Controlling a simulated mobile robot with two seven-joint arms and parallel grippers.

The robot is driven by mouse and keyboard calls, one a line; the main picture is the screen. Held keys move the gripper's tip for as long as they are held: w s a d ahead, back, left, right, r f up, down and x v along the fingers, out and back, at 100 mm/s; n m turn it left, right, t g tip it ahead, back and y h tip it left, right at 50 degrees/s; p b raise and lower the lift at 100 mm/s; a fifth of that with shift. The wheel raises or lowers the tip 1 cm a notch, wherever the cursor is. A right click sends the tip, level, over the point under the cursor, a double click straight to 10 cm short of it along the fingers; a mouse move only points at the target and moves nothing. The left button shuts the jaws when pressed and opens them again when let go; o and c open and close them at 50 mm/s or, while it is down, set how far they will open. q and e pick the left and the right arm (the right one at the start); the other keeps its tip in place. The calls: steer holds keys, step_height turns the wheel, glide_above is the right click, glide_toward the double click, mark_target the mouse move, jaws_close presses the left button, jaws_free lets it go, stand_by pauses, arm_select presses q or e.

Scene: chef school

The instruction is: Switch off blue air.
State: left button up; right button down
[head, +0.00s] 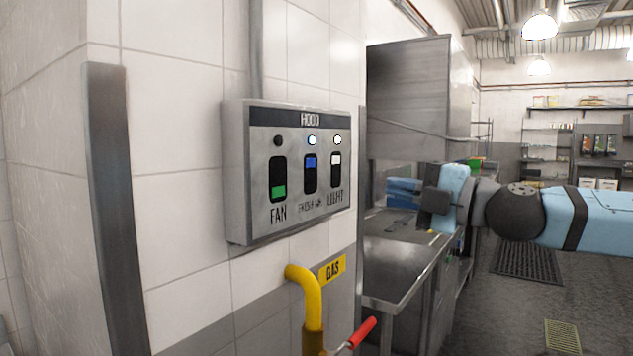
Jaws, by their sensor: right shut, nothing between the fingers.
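A grey control panel (262,208) marked HOOD is fixed to the tiled wall. Its middle switch has a blue slider (310,162) at the top of its slot, and the lamp (312,140) above it is lit. The label below it is small and seems to read FRESH AIR. My right gripper (390,191) is shut and empty, to the right of the panel and apart from it, with its fingers pointing left. My left gripper is not in view.
The green FAN slider (279,191) is low with its lamp dark; the white LIGHT slider (336,159) is high with its lamp lit. A yellow gas pipe (312,305) with a red-handled lever (362,333) is below. A steel counter (400,255) stands to the right.

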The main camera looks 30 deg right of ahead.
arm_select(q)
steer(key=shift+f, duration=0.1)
arm_select(e)
steer(key=shift+r, duration=0.1)
stand_by(0.3)
steer(key=p, duration=1.2)
glide_toward(314, 167)
steer(key=w, duration=0.1)
steer(key=p+x, duration=0.1)
steer(key=x, duration=0.1)
steer(key=p+x, duration=0.2)
steer(key=x, duration=0.1)
steer(key=shift+w+a+r, duration=0.15)
steer(key=shift+a+r, duration=0.1)
steer(key=shift+w+a, duration=0.15)
steer(key=shift+w, duration=0.3)
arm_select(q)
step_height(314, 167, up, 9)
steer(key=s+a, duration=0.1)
arm_select(e)
steer(key=shift+w+f, duration=0.1)
